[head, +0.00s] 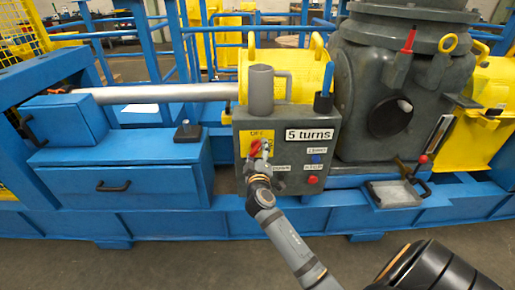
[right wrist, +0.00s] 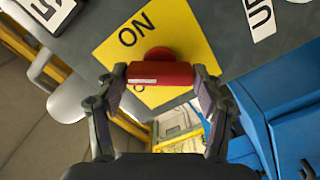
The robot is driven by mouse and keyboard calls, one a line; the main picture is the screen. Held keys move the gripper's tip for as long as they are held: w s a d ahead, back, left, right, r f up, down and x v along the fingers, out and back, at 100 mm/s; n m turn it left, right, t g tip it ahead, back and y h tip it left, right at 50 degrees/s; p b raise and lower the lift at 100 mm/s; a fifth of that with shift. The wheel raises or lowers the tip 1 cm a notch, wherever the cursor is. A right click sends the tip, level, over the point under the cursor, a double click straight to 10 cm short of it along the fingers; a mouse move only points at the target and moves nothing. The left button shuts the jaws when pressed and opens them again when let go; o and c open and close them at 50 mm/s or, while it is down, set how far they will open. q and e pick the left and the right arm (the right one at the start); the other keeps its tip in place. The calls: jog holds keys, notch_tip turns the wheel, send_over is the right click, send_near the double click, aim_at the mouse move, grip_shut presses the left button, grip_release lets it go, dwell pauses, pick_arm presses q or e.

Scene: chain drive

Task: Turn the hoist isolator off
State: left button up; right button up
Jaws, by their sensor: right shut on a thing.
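The hoist isolator is a red rotary handle (head: 256,146) on a yellow plate (head: 246,136) at the left of a grey control box (head: 237,172). The head view shows the word OFF at the top of the plate. In the right wrist view the red handle (right wrist: 160,73) lies crosswise between my fingers, with a white strip on it. The yellow plate (right wrist: 178,29) shows ON there; lettering below is mostly hidden by the handle. My right gripper (head: 261,163) is shut on the handle, one finger at each end, also in the wrist view (right wrist: 160,77). My left gripper is out of view.
The box carries a "5 turns" label (head: 310,135), a blue button (head: 316,158) and a red button (head: 313,180). A grey cup-like holder (head: 260,92) stands on top. Blue cabinets (head: 125,165) are left, a dark grey machine housing (head: 360,90) right. Floor in front is clear.

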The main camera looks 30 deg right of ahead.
jog(key=n+p, duration=0.2)
jog(key=n, duration=0.3)
jog(key=shift+r+p, duration=0.15)
jog(key=shift+p, duration=0.15)
jog(key=shift+n, duration=0.3)
pick_arm(q)
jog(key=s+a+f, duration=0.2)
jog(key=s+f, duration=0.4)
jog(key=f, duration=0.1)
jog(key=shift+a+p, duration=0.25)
jog(key=shift+p, duration=0.2)
pick_arm(e)
jog(key=shift+n, duration=0.8)
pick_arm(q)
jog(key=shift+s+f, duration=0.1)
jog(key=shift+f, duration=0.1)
pick_arm(e)
jog(key=shift+f, duration=0.2)
jog(key=o, duration=1.2)
jog(key=shift+a, duration=0.15)
jog(key=shift+c, duration=0.2)
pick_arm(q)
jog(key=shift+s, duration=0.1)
